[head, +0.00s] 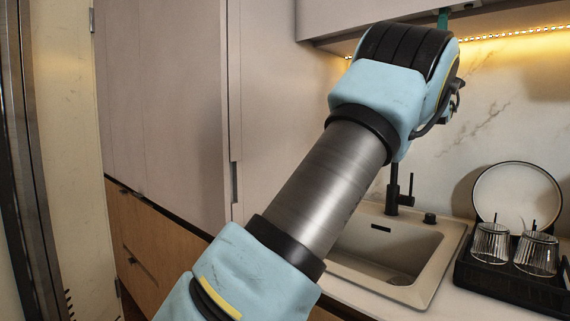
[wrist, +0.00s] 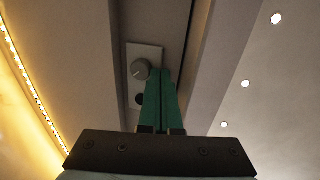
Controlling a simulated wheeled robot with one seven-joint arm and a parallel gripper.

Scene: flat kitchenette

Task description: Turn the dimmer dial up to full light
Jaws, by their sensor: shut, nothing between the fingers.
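The dimmer dial (wrist: 141,69) is a small round grey knob on a pale rectangular plate (wrist: 146,51) under the wall cabinet. A faint light mark shows on its face, too small to read surely. My gripper (wrist: 161,71) has green fingers closed together with nothing between them. In the wrist view the fingertips are just right of the dial and overlap the plate; I cannot tell whether they touch. In the head view the gripper (head: 443,17) reaches up to the cabinet's underside, mostly behind my arm, and the dial is hidden.
A warm light strip (head: 520,34) glows under the cabinet (head: 400,10). Below are a sink (head: 385,250) with a black tap (head: 394,190), and a black rack (head: 510,275) holding a plate (head: 515,190) and two glasses. A tall cupboard (head: 180,100) stands left.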

